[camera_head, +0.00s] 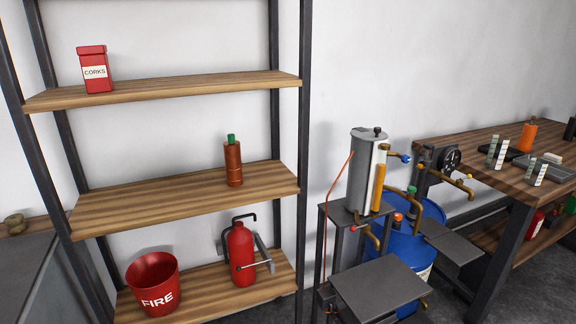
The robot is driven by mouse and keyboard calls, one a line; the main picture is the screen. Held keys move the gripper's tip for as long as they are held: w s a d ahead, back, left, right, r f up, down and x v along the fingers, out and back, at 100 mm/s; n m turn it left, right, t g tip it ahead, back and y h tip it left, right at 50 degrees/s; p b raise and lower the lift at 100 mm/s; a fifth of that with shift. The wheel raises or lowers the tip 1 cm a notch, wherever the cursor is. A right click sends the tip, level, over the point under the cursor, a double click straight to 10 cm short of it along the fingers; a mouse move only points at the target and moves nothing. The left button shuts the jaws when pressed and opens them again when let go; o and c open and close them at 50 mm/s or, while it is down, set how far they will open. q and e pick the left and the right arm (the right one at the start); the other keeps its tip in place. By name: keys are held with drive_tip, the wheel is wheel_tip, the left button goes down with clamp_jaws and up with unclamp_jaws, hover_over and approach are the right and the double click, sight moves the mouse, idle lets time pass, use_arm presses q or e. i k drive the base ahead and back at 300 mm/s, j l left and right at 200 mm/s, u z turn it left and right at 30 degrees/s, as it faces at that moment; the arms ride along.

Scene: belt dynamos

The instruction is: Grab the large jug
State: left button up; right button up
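I cannot make out a thing that is clearly a large jug. A brown bottle with a green cap (233,164) stands upright on the middle shelf. A red canister, seemingly a fire extinguisher (242,254), stands on the bottom shelf with dark and grey parts around it. A red bucket marked FIRE (154,284) stands to its left. A blue drum (403,245) stands at the right, partly hidden by small tables and pipes. Neither of my grippers is in view.
A wooden shelf unit (180,209) with dark posts fills the left, with a red CORKS box (95,70) on top. A grey cylinder apparatus (361,172) stands right of it. A workbench (475,165) holds several small items. Grey platforms (380,287) crowd the front.

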sight(497, 152)
drive_tip(key=z, duration=1.35)
drive_tip(key=i+l, duration=0.2)
drive_tip(key=i, duration=0.15)
